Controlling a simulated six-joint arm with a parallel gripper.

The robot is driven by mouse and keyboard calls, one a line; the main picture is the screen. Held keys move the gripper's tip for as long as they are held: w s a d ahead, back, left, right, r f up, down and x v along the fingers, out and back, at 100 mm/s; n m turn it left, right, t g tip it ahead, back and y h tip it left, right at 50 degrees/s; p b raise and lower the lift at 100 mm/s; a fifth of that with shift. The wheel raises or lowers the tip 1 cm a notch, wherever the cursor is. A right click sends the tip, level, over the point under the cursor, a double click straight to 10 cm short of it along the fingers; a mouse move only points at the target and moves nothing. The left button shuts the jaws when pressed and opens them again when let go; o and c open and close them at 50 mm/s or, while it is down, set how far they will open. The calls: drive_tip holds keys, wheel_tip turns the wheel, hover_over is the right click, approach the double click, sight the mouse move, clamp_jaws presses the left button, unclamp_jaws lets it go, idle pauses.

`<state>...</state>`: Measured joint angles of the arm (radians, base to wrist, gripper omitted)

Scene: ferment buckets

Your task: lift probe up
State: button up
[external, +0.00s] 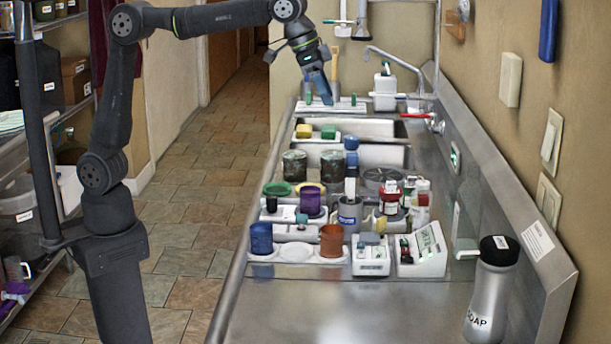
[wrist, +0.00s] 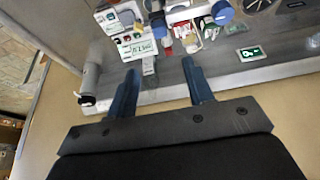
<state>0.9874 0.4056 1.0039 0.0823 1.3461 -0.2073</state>
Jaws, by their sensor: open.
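My gripper (external: 321,92) hangs low over the far end of the steel counter in the external view, fingers pointing down. In the wrist view, its two blue fingers (wrist: 161,86) are spread apart with nothing between them. It is close above or beside a white rack (external: 342,105); contact cannot be told. Small green pieces (external: 308,97) stand at this rack. I cannot tell for certain which object is the probe. A white meter-like box with a labelled front (external: 424,248) stands at the near end; a similar labelled box shows in the wrist view (wrist: 139,48).
A soap bottle (external: 493,290) stands at the near right. Blue (external: 261,239) and brown (external: 331,240) cups, jars and small boxes crowd the middle counter. A tap (external: 390,57) and white dispenser (external: 385,85) are right of my gripper. The near counter front is clear.

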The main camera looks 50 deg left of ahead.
sight(351, 154)
drive_tip(key=x, duration=1.5)
drive_tip(key=shift+w+f, duration=0.1)
drive_tip(key=shift+f, duration=0.2)
